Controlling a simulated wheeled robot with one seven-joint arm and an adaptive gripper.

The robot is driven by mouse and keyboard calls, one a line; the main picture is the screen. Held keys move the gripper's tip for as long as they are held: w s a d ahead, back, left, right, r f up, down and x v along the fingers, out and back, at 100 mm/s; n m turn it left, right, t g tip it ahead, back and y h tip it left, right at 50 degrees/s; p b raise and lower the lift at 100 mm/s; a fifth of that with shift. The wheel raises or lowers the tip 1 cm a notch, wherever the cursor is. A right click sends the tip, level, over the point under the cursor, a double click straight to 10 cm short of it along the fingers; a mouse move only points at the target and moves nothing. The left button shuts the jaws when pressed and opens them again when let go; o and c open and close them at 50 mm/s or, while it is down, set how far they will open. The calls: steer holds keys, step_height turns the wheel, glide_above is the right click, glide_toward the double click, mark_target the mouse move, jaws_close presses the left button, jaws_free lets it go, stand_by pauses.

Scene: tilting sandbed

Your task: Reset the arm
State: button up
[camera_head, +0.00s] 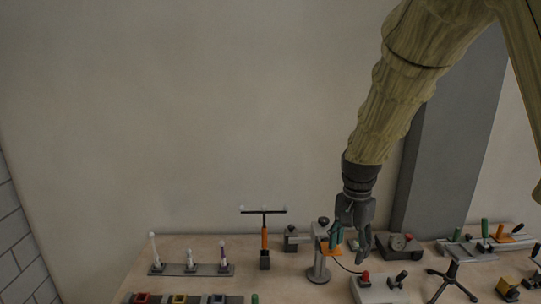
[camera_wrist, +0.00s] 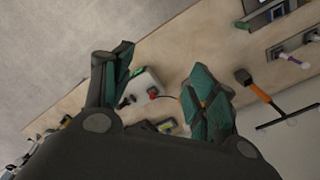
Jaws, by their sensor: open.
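My arm reaches down from the top right in the head view. My gripper (camera_head: 350,250) hangs above the bench, beside a small stand with an orange part (camera_head: 328,248). In the wrist view my gripper (camera_wrist: 160,85) shows its two green-padded fingers spread apart with nothing held between them. Beyond the gap lies a light grey box with a red button (camera_wrist: 153,92), apart from the fingers. In the head view this red-button box (camera_head: 380,290) is at the bench's front, below and right of my gripper.
The wooden bench (camera_head: 190,250) carries several fixtures. A T-shaped tool with an orange handle (camera_head: 264,238) stands upright left of my gripper. A rack with white-tipped pegs (camera_head: 190,268) is farther left. A black tripod (camera_head: 452,280) is right. A grey column (camera_head: 450,140) rises behind.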

steer(key=s+d+f+n+b, duration=0.1)
steer(key=s+f, duration=0.2)
steer(key=f, duration=0.7)
steer(key=s+d+f+n+b, duration=0.1)
steer(key=s+f+n, duration=0.15)
steer(key=f, duration=0.85)
steer(key=s+d+f+b, duration=0.1)
steer(key=s+f, duration=0.3)
steer(key=f, duration=0.6)
steer(key=s+f+n+b, duration=0.1)
steer(key=s+f+n, duration=0.1)
steer(key=s+f, duration=0.8)
steer(key=s+f+n+b, duration=0.1)
steer(key=s+f+n, duration=0.2)
steer(key=s+f, duration=0.8)
steer(key=s, duration=0.5)
steer(key=shift+s+b, duration=0.35)
steer(key=shift+d, duration=0.2)
